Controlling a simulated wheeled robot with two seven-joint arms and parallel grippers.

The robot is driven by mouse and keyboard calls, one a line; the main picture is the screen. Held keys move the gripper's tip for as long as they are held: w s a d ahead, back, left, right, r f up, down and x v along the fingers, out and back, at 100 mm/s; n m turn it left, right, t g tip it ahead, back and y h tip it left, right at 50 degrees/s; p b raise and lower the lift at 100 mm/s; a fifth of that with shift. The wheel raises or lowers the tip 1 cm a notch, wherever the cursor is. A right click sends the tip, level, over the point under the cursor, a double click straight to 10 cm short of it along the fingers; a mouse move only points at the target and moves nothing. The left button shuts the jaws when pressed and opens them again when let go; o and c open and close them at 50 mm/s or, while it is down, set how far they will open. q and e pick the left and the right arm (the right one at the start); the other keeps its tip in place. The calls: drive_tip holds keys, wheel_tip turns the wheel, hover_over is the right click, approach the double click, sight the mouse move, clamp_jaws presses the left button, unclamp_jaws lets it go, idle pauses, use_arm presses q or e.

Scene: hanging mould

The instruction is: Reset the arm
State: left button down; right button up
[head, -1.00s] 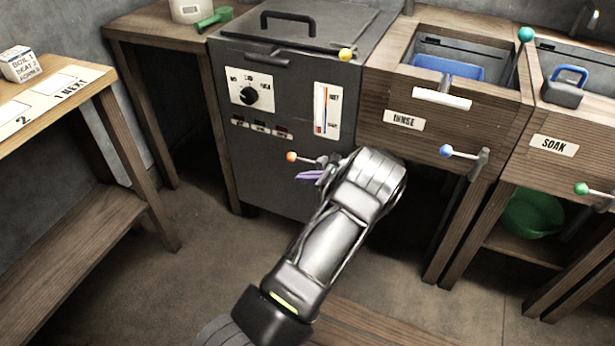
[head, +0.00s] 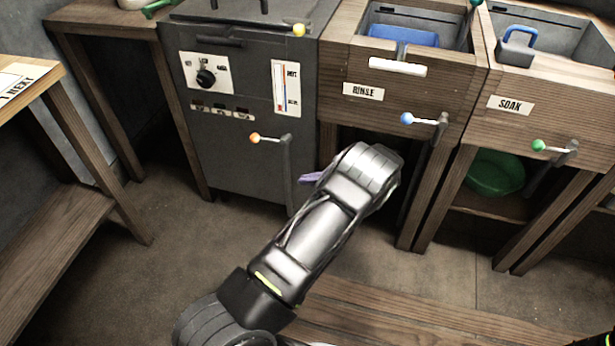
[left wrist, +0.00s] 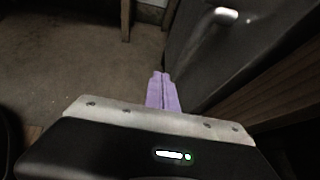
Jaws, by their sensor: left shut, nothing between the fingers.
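My left arm comes up from the bottom of the head view. My left gripper (head: 311,179) is at its far end, its purple fingers pointing left in front of the dark metal boiler cabinet (head: 240,165). In the left wrist view the purple fingers (left wrist: 162,92) lie side by side, shut, with nothing between them. They point over open floor beside the dark cabinet and a rod-like handle. The fingers are apart from the orange-knobbed lever (head: 255,138) on the cabinet front. My right gripper is not in view.
A RINSE basin (head: 365,90) with a blue-knobbed lever (head: 407,118) stands right of the cabinet, then a SOAK basin (head: 510,104) with a green-knobbed lever (head: 539,145). A green tub (head: 494,173) sits below. A wooden table (head: 60,220) stands left. The floor (head: 140,285) between is clear.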

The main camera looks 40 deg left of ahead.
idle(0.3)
use_arm(q)
drive_tip(key=s+d+f+n+t+h, duration=0.15)
drive_tip(key=d+f+h, duration=0.35)
drive_tip(key=f, duration=0.5)
drive_tip(key=s+d+f+n+t+h, duration=0.1)
drive_tip(key=s+d+f+n+h, duration=0.3)
drive_tip(key=s+d, duration=0.45)
drive_tip(key=s+d+f+n+h, duration=0.4)
drive_tip(key=s+d+f+n, duration=0.1)
drive_tip(key=d, duration=0.7)
drive_tip(key=s+d+r+n+h, duration=0.3)
drive_tip(key=s+d+r+n, duration=0.45)
drive_tip(key=s, duration=0.55)
wheel_tip(320, 180, up, 26)
drive_tip(key=d+m+t+p, duration=0.1)
drive_tip(key=d+p, duration=0.1)
drive_tip(key=p, duration=2.3)
